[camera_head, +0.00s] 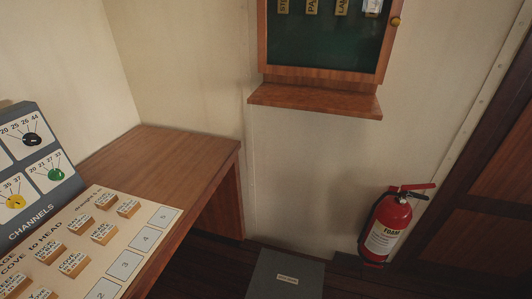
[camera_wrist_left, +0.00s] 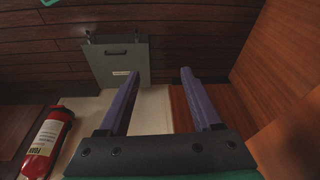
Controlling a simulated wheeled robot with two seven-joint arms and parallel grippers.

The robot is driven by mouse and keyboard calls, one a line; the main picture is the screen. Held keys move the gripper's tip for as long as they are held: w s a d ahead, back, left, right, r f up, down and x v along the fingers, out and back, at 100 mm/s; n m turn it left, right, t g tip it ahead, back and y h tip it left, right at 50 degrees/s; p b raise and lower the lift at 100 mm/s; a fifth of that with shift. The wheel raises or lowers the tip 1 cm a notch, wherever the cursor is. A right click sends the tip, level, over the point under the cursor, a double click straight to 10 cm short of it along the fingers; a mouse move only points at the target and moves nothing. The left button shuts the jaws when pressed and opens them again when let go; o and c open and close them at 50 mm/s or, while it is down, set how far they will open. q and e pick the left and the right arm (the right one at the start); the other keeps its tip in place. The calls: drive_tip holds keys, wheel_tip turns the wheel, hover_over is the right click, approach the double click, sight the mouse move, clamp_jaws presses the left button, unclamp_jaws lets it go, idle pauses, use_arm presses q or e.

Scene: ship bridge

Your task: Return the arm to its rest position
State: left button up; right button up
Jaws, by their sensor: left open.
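My left gripper (camera_wrist_left: 158,95) shows in the left wrist view with its two purple fingers wide apart and nothing between them. Beyond the fingers are a grey panel or box (camera_wrist_left: 117,58) with a small label and a pale wall strip. The left gripper does not show in the head view, and neither does any part of my arms. My right gripper is in neither view.
A wooden desk (camera_head: 180,148) at left carries a board (camera_head: 160,240) with wooden blocks and a channels panel (camera_head: 36,165). A wall cabinet (camera_head: 325,45) has a ledge below. A red extinguisher (camera_head: 387,228) and the grey box (camera_head: 285,278) stand low at right.

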use_arm(q)
drive_tip(key=s+f+g, duration=0.1)
drive_tip(key=s+f, duration=0.2)
drive_tip(key=f, duration=0.6)
drive_tip(key=s+f, duration=0.4)
drive_tip(key=f, duration=0.5)
drive_tip(key=s+a+f+g, duration=0.1)
drive_tip(key=s+a+f, duration=0.2)
drive_tip(key=s+f, duration=0.6)
drive_tip(key=s, duration=0.4)
